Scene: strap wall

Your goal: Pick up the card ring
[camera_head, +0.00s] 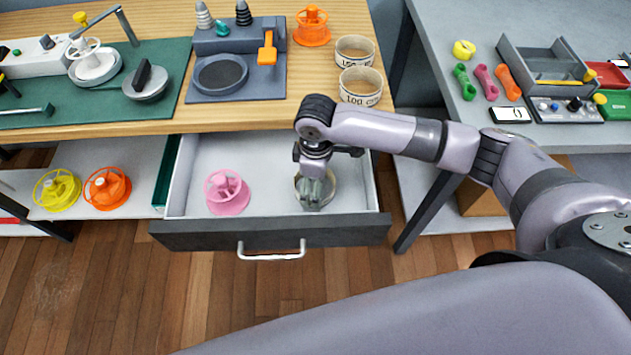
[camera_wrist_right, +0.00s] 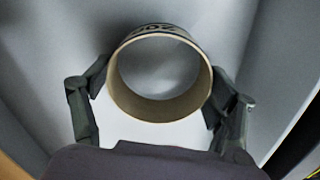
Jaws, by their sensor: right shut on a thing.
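The card ring (camera_wrist_right: 158,108) is a short, open beige cylinder with dark lettering on its outside, partly cut off from sight. In the head view the card ring (camera_head: 334,191) is in the open drawer, mostly hidden by my gripper. My right gripper (camera_wrist_right: 160,84) has one finger on each side of the ring's outer wall and is shut on it. In the head view my right gripper (camera_head: 315,190) points down into the right half of the drawer. I cannot tell whether the ring touches the drawer floor. My left gripper is not in view.
A pink spool (camera_head: 227,191) stands in the drawer, left of my gripper. The drawer's front (camera_head: 200,237) and walls surround both. Two other card rings, one upper (camera_head: 355,50) and one lower (camera_head: 361,87), stand on the wooden tabletop (camera_head: 150,126) above. A grey table (camera_head: 445,60) is at right.

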